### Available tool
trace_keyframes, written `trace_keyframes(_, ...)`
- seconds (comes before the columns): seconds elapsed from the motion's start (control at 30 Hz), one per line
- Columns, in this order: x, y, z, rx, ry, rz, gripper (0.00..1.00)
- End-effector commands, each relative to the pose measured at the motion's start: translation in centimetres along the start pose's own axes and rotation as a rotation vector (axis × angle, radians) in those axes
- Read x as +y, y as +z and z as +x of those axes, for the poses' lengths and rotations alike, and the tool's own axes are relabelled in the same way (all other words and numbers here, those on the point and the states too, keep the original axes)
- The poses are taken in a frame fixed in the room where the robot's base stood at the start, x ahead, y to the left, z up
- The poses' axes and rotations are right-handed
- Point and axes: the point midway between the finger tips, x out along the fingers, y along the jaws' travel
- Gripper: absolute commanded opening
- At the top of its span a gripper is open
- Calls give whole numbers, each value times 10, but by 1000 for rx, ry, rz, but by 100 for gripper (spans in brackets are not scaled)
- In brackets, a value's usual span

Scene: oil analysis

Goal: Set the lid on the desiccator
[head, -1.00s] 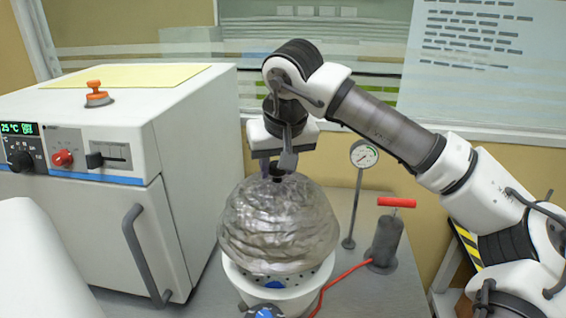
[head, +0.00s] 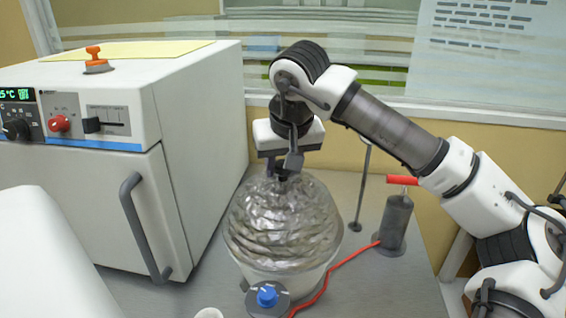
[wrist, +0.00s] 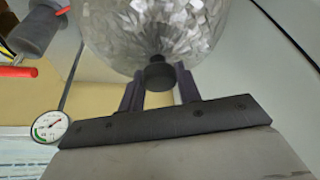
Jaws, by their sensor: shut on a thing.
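The lid (head: 283,225) is a shiny, clear-grey dome with a dark knob on top. My gripper (head: 281,170) is above it, pointing down and shut on the knob. In the wrist view the dark knob (wrist: 159,74) sits between the two fingers, with the dome (wrist: 155,30) beyond it. The desiccator's white bowl (head: 312,281) is directly below the lid, mostly covered by it. The lid looks roughly level over the bowl. I cannot tell whether its rim touches the bowl all round.
A white oven (head: 200,150) stands at the left. A blue-knobbed valve (head: 267,297) is in front of the bowl, with a red hose (head: 335,268) running to a hand pump (head: 396,225) at the right. A gauge stand (head: 360,195) rises behind.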

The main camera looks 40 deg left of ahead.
Motion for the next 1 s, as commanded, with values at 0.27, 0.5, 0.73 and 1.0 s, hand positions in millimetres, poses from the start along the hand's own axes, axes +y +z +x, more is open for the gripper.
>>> trace_keyframes(0.27,0,0,1,3,0,0,0)
trace_keyframes(0.5,0,2,5,3,0,0,0)
trace_keyframes(0.73,0,4,9,3,0,0,0)
trace_keyframes(1.0,0,4,10,2,0,0,58)
